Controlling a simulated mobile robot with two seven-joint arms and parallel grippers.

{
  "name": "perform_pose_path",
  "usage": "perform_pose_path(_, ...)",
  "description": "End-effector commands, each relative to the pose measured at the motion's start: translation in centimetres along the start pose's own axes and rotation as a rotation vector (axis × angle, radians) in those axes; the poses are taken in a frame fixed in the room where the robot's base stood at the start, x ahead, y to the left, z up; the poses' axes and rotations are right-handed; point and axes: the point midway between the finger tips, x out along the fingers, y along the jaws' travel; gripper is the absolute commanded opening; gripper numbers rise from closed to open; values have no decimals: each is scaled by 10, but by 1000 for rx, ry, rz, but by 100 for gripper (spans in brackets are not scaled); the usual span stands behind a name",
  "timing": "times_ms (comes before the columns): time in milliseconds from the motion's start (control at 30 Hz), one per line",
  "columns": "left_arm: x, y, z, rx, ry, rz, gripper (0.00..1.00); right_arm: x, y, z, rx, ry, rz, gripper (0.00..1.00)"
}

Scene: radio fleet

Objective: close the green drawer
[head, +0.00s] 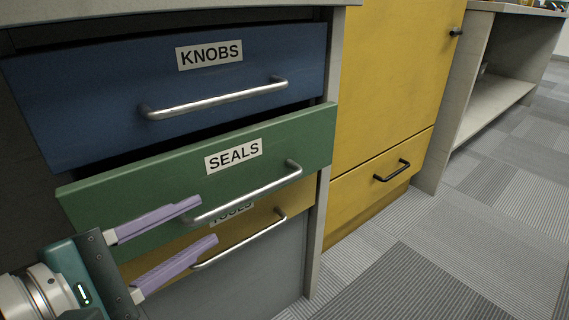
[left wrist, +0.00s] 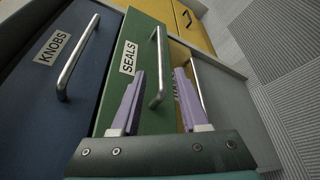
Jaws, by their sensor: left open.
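The green drawer (head: 90,204), labelled SEALS, stands pulled out from the cabinet, its front ahead of the cabinet frame at the right. Its silver bar handle (head: 250,195) runs across the lower front. It also shows in the left wrist view, where the green drawer (left wrist: 133,50) lies in the middle with its handle (left wrist: 158,65) beyond the fingers. My left gripper (head: 208,222) is open, with its two purple fingers in front of the drawer near the left end of the handle. My right gripper is not in view.
A blue KNOBS drawer (head: 85,105) above also looks partly out. A yellow TOOLS drawer (head: 262,212) lies below. A yellow cabinet (head: 385,85) with a black-handled drawer (head: 385,180) stands at the right, then an open shelf (head: 495,105). The carpet (head: 450,250) at the right is clear.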

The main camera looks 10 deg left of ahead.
Motion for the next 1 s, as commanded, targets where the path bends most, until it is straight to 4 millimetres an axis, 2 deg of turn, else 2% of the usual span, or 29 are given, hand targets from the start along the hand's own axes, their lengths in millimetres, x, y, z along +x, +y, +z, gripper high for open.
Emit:
perform_pose_path(300, 60, -1, 2, 2, -5, 0, 45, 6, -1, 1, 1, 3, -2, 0)
perform_pose_path(500, 83, -2, 2, 6, -5, -1, 45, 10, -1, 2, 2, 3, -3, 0)
perform_pose_path(867, 88, -1, 2, 7, -5, -3, 45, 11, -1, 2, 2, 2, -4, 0)
perform_pose_path(1000, 88, -1, 2, 7, -5, -3, 29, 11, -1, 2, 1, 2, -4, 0)
